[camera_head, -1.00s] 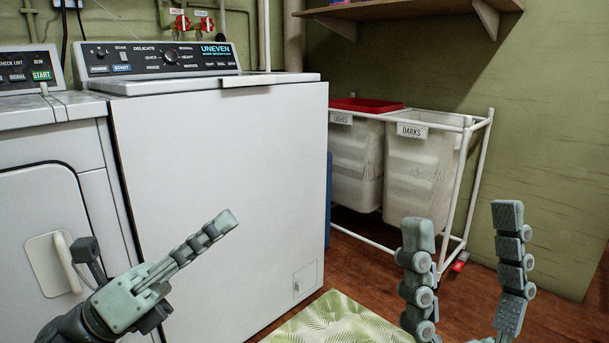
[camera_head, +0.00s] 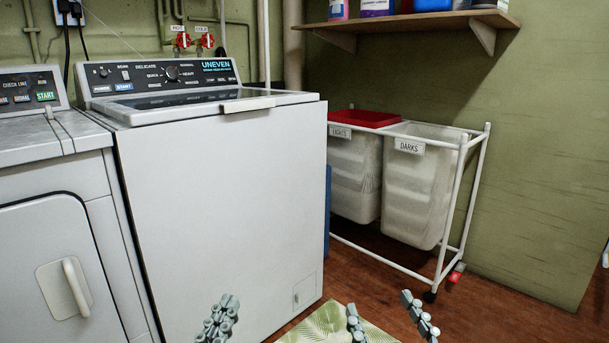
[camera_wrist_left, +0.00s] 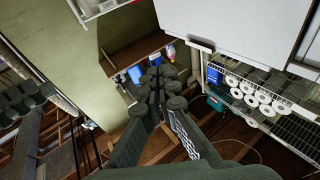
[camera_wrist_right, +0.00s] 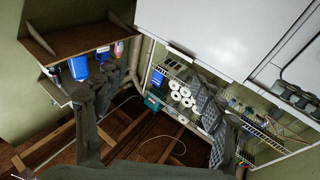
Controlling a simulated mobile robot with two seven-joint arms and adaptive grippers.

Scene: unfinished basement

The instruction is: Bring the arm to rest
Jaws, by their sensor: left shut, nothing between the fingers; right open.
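My left gripper (camera_head: 217,318) is low in the head view, in front of the washing machine. Its fingers are together and empty; the left wrist view also shows the closed fingers (camera_wrist_left: 160,90). My right gripper (camera_head: 388,318) is at the bottom of the head view, right of the left one. Its two fingers stand apart with nothing between them, and the right wrist view (camera_wrist_right: 150,105) shows them wide apart too. Both arms are mostly below the head view.
A white washing machine (camera_head: 220,180) stands ahead, with a dryer (camera_head: 75,230) at left. A white-framed hamper cart (camera_head: 455,215) holds bins marked lights and darks. A shelf (camera_head: 400,20) with bottles is above it. A leafy green mat (camera_head: 325,325) lies on the wooden floor.

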